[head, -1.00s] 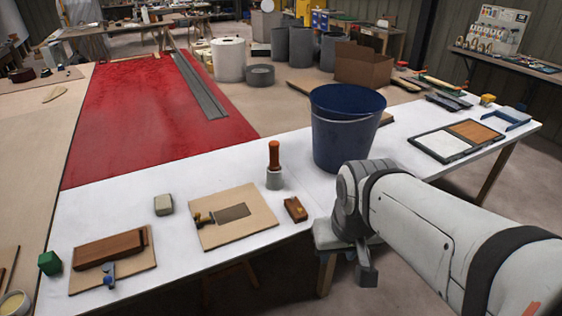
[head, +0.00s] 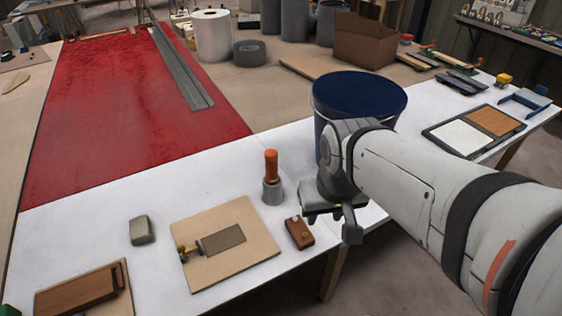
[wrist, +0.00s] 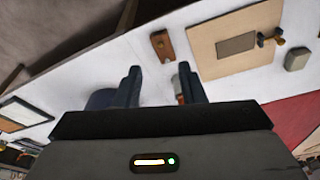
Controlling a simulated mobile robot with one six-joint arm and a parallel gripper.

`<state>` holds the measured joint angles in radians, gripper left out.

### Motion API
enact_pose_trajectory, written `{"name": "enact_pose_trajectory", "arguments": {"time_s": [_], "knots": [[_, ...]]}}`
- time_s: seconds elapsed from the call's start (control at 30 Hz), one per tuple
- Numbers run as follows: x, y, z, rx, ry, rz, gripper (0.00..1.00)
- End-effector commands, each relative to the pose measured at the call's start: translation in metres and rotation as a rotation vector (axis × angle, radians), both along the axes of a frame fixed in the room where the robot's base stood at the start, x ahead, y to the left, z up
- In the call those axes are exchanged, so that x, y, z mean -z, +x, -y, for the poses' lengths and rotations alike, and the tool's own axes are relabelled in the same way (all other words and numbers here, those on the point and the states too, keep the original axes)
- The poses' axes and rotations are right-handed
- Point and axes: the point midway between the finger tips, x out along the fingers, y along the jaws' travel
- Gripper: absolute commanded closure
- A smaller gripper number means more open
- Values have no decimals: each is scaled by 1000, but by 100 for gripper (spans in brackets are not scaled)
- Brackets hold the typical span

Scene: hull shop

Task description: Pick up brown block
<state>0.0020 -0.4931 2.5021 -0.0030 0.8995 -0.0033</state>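A small brown block (head: 299,232) with a lighter spot on top lies on the white table near its front edge, just right of the tan board. It also shows in the wrist view (wrist: 162,45), beyond and roughly between my fingertips. A longer brown block (head: 80,292) lies on another board at the lower left of the head view. My gripper (wrist: 160,84) is open, with nothing between its two dark fingers. In the head view it hangs just right of the small block, apart from it, its fingers largely hidden.
An orange-handled tool (head: 271,178) stands upright behind the small block. A dark blue bucket (head: 345,92) stands behind my wrist. A tan board (head: 250,261) with a grey plate and a grey-green block (head: 142,230) lie left. White table shows between them.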

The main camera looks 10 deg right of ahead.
Motion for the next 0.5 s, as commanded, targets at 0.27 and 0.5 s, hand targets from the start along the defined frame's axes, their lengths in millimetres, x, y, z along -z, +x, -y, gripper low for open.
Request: {"name": "enact_pose_trajectory", "arguments": {"time_s": [0.27, 0.5], "knots": [[26, 24, 2, -46, -7, -42, 42], [99, 89, 5, -143, -21, -141, 29]]}}
